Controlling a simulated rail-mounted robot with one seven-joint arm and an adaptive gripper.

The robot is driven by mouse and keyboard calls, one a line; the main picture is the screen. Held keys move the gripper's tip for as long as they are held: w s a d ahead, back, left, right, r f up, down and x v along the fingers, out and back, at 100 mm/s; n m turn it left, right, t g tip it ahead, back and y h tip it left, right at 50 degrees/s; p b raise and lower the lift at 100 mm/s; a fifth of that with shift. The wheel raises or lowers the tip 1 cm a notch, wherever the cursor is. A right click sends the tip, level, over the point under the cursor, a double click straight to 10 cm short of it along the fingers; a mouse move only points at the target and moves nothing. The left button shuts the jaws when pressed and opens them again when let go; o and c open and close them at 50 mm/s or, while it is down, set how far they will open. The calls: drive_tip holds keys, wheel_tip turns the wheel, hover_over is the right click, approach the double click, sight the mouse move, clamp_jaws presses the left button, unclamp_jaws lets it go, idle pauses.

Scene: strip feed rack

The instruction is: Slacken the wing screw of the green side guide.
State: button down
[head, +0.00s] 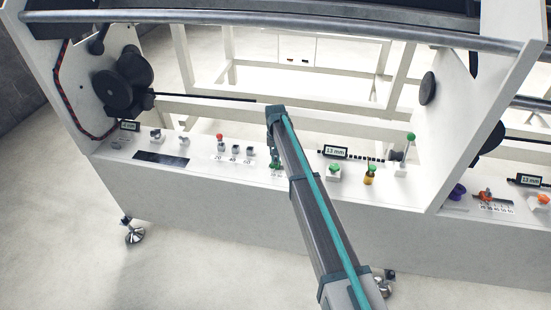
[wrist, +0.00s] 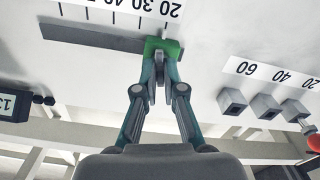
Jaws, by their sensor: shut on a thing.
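The green side guide (wrist: 172,47) sits at one end of a dark slot beside a printed scale in the wrist view. My gripper (wrist: 160,72) is at the guide, its fingertips closed together on a small grey part, which I take for the wing screw. The fingers hide most of that screw, so its turn cannot be told. In the head view my gripper (head: 275,164) reaches down to the white panel from the front, and the arm covers most of the guide and its scale.
Three grey blocks (wrist: 267,106) with a scale stand beside my gripper; a red-topped knob (head: 219,137) is near them.

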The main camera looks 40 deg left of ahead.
drive_tip(key=n+b, duration=0.1)
drive_tip(key=n, duration=0.2)
drive_tip(key=shift+n, duration=0.4)
drive_tip(key=shift+n+b, duration=0.7)
drive_tip(key=shift+n, duration=1.2)
drive_tip(key=c, duration=1.3)
unclamp_jaws()
drive_tip(key=shift+r, duration=0.15)
wheel_tip(320, 180, up, 12)
drive_tip(key=shift+f, duration=0.1)
